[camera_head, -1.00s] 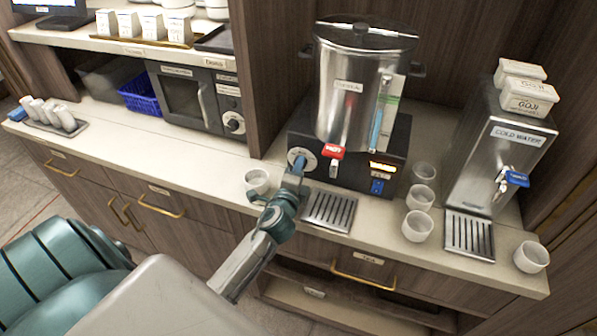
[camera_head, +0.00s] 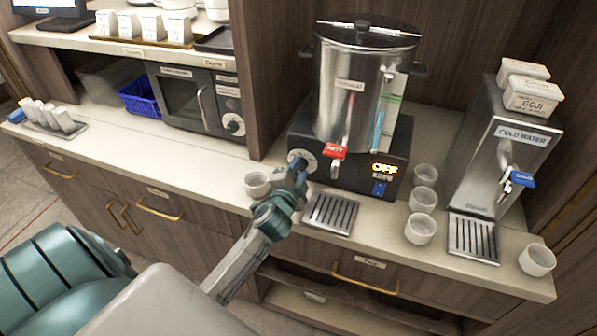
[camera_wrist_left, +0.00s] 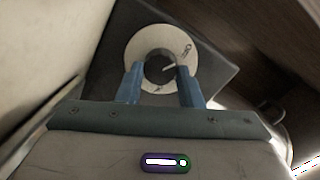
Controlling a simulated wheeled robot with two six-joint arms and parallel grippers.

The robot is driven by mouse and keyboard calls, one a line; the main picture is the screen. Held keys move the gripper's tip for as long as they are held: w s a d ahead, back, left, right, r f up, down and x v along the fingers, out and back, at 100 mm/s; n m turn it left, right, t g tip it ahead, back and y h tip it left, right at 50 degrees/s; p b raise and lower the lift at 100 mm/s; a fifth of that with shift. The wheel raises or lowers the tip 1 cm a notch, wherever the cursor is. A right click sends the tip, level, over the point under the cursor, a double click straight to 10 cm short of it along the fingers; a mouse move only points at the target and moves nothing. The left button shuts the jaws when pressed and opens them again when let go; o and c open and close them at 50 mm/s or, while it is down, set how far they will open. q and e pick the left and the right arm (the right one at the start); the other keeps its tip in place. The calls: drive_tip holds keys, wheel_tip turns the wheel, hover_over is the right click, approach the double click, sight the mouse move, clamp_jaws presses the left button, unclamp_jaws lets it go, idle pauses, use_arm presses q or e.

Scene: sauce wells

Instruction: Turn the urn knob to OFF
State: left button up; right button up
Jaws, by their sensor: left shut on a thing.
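The steel urn (camera_head: 348,95) stands on a black base (camera_head: 350,150). The urn knob sits in a pale round dial (camera_head: 302,160) on the left of the base front. The lit display (camera_head: 384,168) reads OFF. My left gripper (camera_head: 299,171) is at the dial. In the left wrist view, the blue fingers of my left gripper (camera_wrist_left: 162,85) are shut on the dark knob (camera_wrist_left: 160,66), one on each side. A white pointer line on the knob points up and right, towards small lettering on the dial ring (camera_wrist_left: 135,45). My right gripper is out of view.
A white cup (camera_head: 257,184) stands just left of my left gripper. A drip tray (camera_head: 331,213) lies below the red HOT tap (camera_head: 335,151). Several cups (camera_head: 420,228) stand to the right, near the cold water dispenser (camera_head: 510,160).

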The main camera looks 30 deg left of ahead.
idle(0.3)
use_arm(q)
drive_tip(key=o, duration=0.9)
drive_tip(key=shift+o, duration=0.4)
drive_tip(key=shift+s, duration=0.1)
drive_tip(key=shift+s+d+f, duration=0.1)
drive_tip(key=shift+s, duration=0.2)
drive_tip(key=b+v, duration=0.3)
drive_tip(key=v, duration=0.6)
drive_tip(key=shift+d, duration=0.1)
drive_tip(key=shift+s+d, duration=0.1)
drive_tip(key=shift+s, duration=0.4)
